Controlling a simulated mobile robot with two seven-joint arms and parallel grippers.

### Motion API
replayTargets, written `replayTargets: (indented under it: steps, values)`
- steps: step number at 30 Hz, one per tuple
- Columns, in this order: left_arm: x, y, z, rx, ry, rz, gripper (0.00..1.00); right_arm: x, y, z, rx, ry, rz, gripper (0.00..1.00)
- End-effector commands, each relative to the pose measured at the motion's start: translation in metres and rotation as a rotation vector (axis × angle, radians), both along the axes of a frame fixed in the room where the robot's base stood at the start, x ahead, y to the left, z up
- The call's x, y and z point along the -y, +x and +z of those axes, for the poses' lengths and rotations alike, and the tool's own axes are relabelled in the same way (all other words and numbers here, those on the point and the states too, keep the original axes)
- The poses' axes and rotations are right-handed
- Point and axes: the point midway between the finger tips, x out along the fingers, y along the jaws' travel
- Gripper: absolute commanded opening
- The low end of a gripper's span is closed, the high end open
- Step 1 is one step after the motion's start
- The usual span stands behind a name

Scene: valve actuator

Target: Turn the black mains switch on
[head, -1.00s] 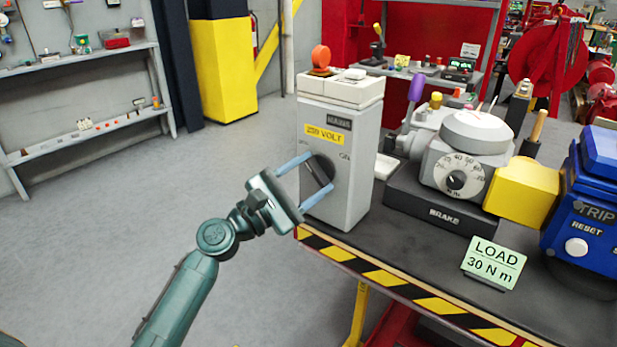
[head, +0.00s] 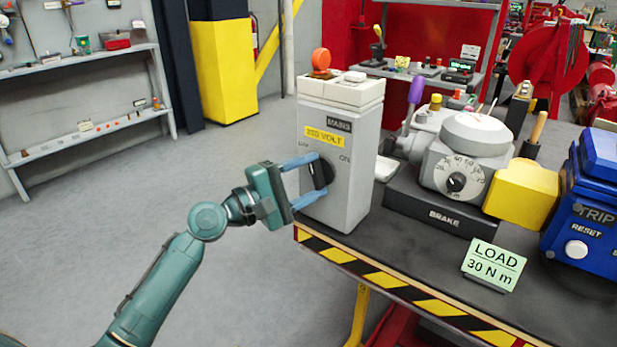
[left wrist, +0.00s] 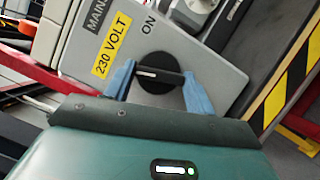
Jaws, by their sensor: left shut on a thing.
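The black mains switch (head: 321,173) is a round rotary knob on the front of a grey box (head: 350,190) labelled MAINS and 230 VOLT, with OFF at its upper left and ON at its upper right. My left gripper (head: 319,176) is shut on the switch, one blue finger above and one below. In the left wrist view, the switch (left wrist: 157,85) has a raised bar spanning between the fingertips (left wrist: 158,75). A white mark on the bar points toward the left finger, not toward the ON label. My right gripper is not in view.
The box stands at the left corner of a dark table with a striped edge (head: 400,287). To its right are a brake unit (head: 440,212), a LOAD card (head: 494,265) and a blue TRIP unit (head: 580,215). The floor left of the table is clear.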

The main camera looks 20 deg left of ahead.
Motion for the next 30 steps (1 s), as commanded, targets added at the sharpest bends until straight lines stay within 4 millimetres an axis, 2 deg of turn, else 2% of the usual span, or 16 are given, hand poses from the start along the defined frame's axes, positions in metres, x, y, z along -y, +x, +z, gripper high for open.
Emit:
replayTargets:
  steps: [12, 24, 30]
  values:
    - [-0.001, 0.0, 0.006, 0.135, 0.378, -0.001, 0.32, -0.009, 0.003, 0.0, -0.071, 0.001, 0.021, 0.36]
    - [0.0, -0.001, 0.01, 0.259, 0.722, -0.002, 0.32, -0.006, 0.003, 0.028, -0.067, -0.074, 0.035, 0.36]
    - [0.0, -0.001, 0.01, 0.307, 0.856, -0.002, 0.32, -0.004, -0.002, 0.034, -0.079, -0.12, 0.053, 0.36]
